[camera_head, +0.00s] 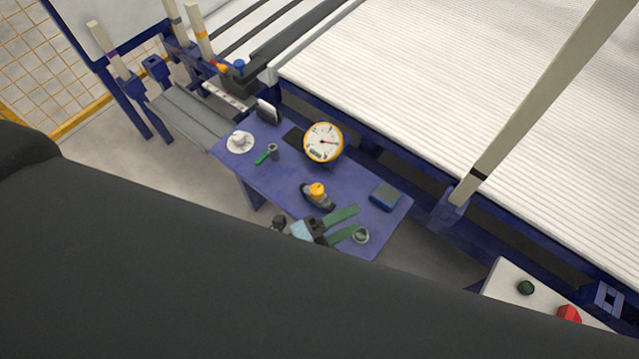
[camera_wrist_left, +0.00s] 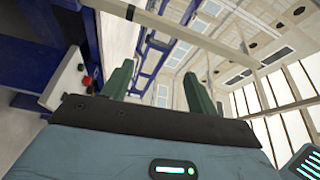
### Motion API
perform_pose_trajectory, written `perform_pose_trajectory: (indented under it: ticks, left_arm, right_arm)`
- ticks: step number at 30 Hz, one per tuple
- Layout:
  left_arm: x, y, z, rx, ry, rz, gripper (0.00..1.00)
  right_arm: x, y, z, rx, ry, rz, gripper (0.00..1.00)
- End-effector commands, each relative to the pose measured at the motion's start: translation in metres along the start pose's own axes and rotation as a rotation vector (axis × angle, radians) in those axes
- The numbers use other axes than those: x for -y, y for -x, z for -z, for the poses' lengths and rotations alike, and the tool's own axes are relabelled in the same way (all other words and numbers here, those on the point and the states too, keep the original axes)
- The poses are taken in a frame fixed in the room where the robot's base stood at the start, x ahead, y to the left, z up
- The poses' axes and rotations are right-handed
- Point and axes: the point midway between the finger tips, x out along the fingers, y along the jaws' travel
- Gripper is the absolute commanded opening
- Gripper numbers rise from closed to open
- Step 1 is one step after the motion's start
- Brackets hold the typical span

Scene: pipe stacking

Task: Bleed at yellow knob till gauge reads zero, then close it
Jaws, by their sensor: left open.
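The yellow knob (camera_head: 318,188) sits on a dark grey fitting (camera_head: 316,200) near the middle of the blue table. The round gauge (camera_head: 323,142) with a yellow rim and white face stands behind it. Its needle points to the right; the numbers are too small to read. My left gripper (camera_head: 358,218) is open, with green fingers, just in front of and right of the knob. Nothing is between the fingers, which are apart from the knob. In the left wrist view the gripper (camera_wrist_left: 158,66) points towards the hall's wall and windows; neither knob nor gauge shows there.
A white panel with a red button (camera_head: 569,315) is at lower right.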

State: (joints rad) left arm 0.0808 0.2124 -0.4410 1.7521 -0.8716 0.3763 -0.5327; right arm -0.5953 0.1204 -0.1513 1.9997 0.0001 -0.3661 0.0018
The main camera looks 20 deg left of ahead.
Motion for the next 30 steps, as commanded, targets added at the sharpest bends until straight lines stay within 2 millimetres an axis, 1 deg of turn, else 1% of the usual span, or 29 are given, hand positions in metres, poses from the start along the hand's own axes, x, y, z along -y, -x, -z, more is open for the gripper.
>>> perform_pose_trajectory:
  ticks: [1, 4, 6, 8, 9, 11, 12, 14, 15, 17, 18, 19, 20, 21, 23, 24, 27, 30]
  left_arm:
    - [-0.005, -0.016, 0.009, -0.111, -0.158, 0.017, 0.59]
    - [-0.011, -0.038, 0.029, -0.333, -0.482, 0.057, 0.59]
    - [-0.022, -0.048, 0.039, -0.493, -0.705, 0.081, 0.59]
    - [-0.035, -0.053, 0.043, -0.631, -0.894, 0.097, 0.59]
    - [-0.045, -0.055, 0.044, -0.726, -1.017, 0.106, 0.59]
    - [-0.062, -0.056, 0.038, -0.872, -1.199, 0.113, 0.59]
    - [-0.073, -0.056, 0.031, -0.971, -1.315, 0.111, 0.59]
    - [-0.090, -0.054, 0.016, -1.124, -1.483, 0.104, 0.59]
    - [-0.099, -0.053, 0.001, -1.228, -1.589, 0.092, 0.59]
    - [-0.112, -0.050, -0.026, -1.390, -1.736, 0.062, 0.59]
    - [-0.118, -0.048, -0.047, -1.499, -1.823, 0.036, 0.59]
    - [-0.120, -0.046, -0.062, -1.577, -1.881, 0.013, 0.59]
    - [-0.121, -0.044, -0.079, -1.655, -1.934, -0.014, 0.59]
    - [-0.122, -0.042, -0.100, -1.755, -1.990, -0.052, 0.59]
    - [-0.118, -0.038, -0.131, -1.889, -2.056, -0.114, 0.59]
    - [-0.114, -0.036, -0.149, -1.968, -2.087, -0.157, 0.59]
    - [-0.102, -0.032, -0.183, -2.121, -2.130, -0.247, 0.59]
    - [-0.094, -0.029, -0.203, -2.207, -2.142, -0.305, 0.59]
  right_arm:
    - [0.000, -0.006, -0.008, 0.009, -0.002, 0.002, 0.00]
    - [0.001, -0.012, -0.016, 0.020, -0.004, 0.004, 0.00]
    - [0.001, -0.016, -0.025, 0.034, -0.006, 0.005, 0.00]
    - [0.002, -0.019, -0.032, 0.046, -0.009, 0.007, 0.00]
    - [0.003, -0.021, -0.037, 0.054, -0.010, 0.008, 0.00]
    - [0.004, -0.024, -0.043, 0.062, -0.014, 0.009, 0.00]
    - [0.004, -0.026, -0.045, 0.065, -0.016, 0.010, 0.00]
    - [0.005, -0.029, -0.049, 0.067, -0.020, 0.011, 0.00]
    - [0.005, -0.032, -0.051, 0.068, -0.022, 0.012, 0.00]
    - [0.006, -0.036, -0.054, 0.069, -0.025, 0.012, 0.00]
    - [0.006, -0.039, -0.056, 0.071, -0.026, 0.012, 0.00]
    - [0.006, -0.041, -0.057, 0.071, -0.026, 0.012, 0.00]
    - [0.006, -0.043, -0.059, 0.072, -0.027, 0.013, 0.00]
    - [0.006, -0.045, -0.060, 0.071, -0.026, 0.013, 0.00]
    - [0.005, -0.049, -0.061, 0.070, -0.026, 0.013, 0.00]
    - [0.005, -0.050, -0.061, 0.069, -0.026, 0.013, 0.00]
    - [0.005, -0.052, -0.061, 0.067, -0.026, 0.013, 0.00]
    - [0.005, -0.053, -0.060, 0.064, -0.026, 0.014, 0.00]
